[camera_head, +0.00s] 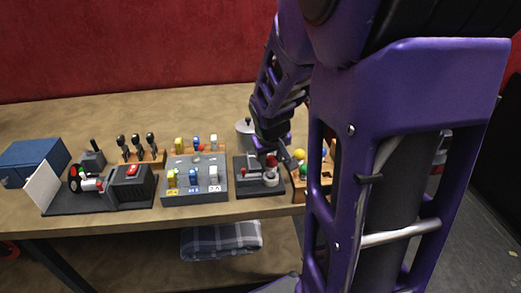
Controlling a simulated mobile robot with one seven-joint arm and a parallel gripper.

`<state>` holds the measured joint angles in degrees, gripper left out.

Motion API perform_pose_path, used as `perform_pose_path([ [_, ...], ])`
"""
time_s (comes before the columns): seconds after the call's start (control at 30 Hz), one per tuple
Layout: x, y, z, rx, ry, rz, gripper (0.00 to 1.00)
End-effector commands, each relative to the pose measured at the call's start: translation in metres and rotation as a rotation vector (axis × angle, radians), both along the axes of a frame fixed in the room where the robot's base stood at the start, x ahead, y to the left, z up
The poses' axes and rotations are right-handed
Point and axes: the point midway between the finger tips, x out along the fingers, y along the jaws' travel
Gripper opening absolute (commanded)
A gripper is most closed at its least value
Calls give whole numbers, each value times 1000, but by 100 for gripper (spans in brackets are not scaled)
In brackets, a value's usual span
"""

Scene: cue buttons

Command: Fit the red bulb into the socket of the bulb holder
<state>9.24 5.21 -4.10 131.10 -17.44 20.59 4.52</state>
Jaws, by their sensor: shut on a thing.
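My gripper (270,153) points down over a dark base plate and is shut on the red bulb (271,161). The bulb holder looks to be this dark base (243,185) with a pale grey upright part (270,175) on it. The red bulb is at the top of that grey part. I cannot tell whether it is seated in the socket or just above it. My wrist hides part of this area.
A wooden rack (298,197) with yellow, green and blue bulbs stands close on the right, partly behind my arm. A grey pot (243,130) is behind. A grey block board (192,178) and a dark device with a red switch (130,183) stand left.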

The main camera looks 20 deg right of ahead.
Motion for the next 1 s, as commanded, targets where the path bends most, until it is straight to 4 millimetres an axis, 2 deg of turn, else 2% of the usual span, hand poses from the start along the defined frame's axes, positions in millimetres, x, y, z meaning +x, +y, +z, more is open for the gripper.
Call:
perform_pose_path([
  [0.37,0,0,0,0,0,0,0],
  [1.0,0,0,-11,0,0,0,0],
])
